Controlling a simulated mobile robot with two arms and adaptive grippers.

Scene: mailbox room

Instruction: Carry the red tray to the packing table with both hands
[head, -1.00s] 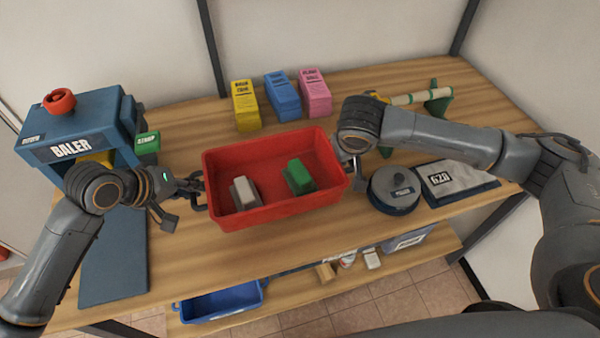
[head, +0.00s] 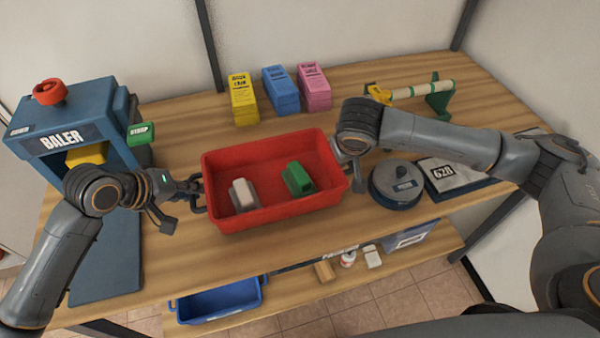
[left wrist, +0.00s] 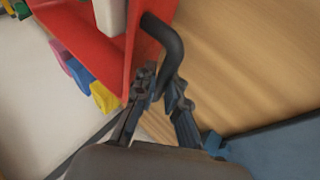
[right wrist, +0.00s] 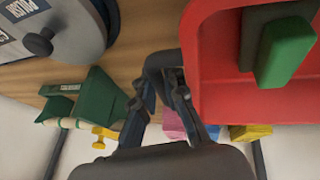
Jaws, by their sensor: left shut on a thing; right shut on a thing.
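The red tray (head: 270,217) appears level over the wooden table, with a white-grey block (head: 243,193) and a green block (head: 299,178) inside. My left gripper (head: 192,194) is shut on the dark handle at its left end; the left wrist view shows the jaws (left wrist: 160,92) around that handle (left wrist: 170,45). My right gripper (head: 352,174) is at the right end, partly hidden by my forearm; in the right wrist view its jaws (right wrist: 163,82) are closed on the dark handle beside the red wall (right wrist: 225,105). The tray's underside is hidden, so I cannot tell its clearance.
A blue baler (head: 62,150) stands left. Yellow (head: 243,98), blue (head: 281,88) and pink (head: 313,86) stacks stand behind the tray. A blue bin (head: 220,300) sits on the lower shelf.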

